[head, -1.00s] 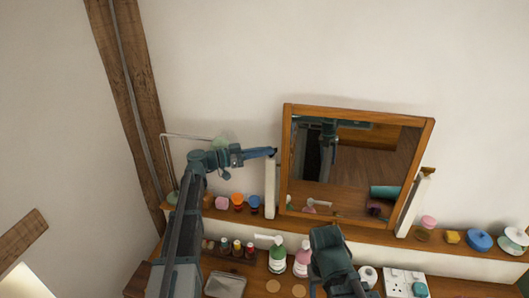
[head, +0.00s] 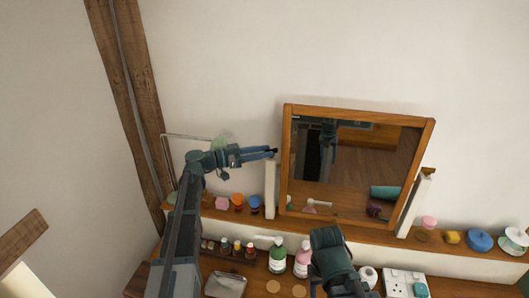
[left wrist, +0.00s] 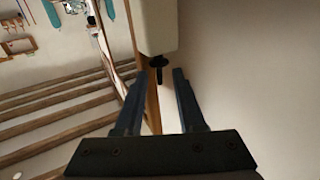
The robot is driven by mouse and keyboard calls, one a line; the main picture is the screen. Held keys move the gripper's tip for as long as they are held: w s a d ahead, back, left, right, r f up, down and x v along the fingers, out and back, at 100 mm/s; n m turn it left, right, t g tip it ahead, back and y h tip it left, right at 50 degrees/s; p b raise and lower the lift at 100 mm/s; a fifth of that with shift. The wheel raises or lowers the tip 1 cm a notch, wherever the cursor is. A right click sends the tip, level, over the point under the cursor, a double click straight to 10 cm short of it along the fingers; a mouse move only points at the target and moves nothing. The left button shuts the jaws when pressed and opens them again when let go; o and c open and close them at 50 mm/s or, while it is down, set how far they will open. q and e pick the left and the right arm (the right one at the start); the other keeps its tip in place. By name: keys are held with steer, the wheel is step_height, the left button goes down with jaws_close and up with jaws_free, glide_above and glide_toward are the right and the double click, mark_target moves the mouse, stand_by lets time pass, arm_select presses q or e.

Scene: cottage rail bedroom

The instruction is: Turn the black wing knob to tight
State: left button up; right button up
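The black wing knob (left wrist: 158,63) shows in the left wrist view, at the end of the cream post (left wrist: 157,25). My left gripper (left wrist: 157,80) is open, with its two blue fingers to either side of the knob in the picture and a gap on both sides. I cannot tell whether the knob lies fully between the fingertips. In the head view the left gripper (head: 274,152) reaches from the left to the top of the mirror's left post (head: 270,190). The wood-framed mirror (head: 350,165) stands just right of it. My right gripper's fingers are not visible.
A shelf holds an orange-lidded jar (head: 237,202), a blue-lidded jar (head: 255,204) and, at right, a blue pot (head: 480,240). The wall above is clear.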

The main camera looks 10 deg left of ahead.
arm_select(q)
steer(key=v, duration=1.3)
steer(key=shift+s, duration=0.1)
steer(key=x, duration=1.4)
steer(key=shift+w+d+f, duration=0.15)
steer(key=shift+w+f, duration=0.1)
steer(key=shift+f, duration=0.05)
steer(key=shift+b, duration=0.3)
jaws_close()
